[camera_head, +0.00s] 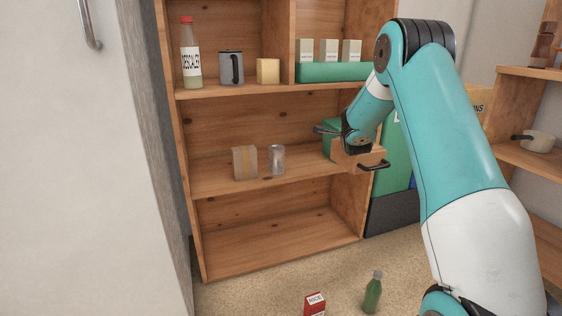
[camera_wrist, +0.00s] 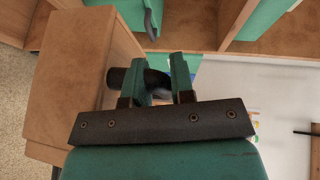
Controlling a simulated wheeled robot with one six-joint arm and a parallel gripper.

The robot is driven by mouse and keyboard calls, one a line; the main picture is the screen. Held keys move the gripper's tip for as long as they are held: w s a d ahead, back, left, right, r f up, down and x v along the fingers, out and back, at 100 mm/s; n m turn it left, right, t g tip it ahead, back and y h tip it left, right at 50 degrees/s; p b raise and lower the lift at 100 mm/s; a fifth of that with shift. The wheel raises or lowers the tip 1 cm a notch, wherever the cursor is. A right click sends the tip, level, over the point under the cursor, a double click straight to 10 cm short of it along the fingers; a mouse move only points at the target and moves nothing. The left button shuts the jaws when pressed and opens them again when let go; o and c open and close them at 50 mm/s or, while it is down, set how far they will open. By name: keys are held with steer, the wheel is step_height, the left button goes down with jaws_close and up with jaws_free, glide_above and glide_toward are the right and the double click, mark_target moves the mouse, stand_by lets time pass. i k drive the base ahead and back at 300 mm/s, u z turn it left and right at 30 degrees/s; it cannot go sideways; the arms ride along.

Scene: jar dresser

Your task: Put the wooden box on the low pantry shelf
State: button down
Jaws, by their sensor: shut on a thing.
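The wooden box (camera_head: 345,157) is light brown with dark handles and hangs at the right front of the pantry shelving, at about middle-shelf height. It fills the left side of the wrist view (camera_wrist: 85,65). My gripper (camera_head: 352,141) is over the box in the head view, partly hidden by my arm. In the wrist view my gripper (camera_wrist: 158,88) is shut on the box's dark handle (camera_wrist: 155,82). The low pantry shelf (camera_head: 275,245) is the bare bottom compartment of the wooden shelving.
A brown carton (camera_head: 244,163) and a clear jar (camera_head: 277,160) stand on the middle shelf. A red rice box (camera_head: 315,304) and a green bottle (camera_head: 373,293) stand on the floor in front.

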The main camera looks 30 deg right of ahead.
mark_target(304, 163)
steer(key=i, duration=0.9)
steer(key=u, duration=0.05)
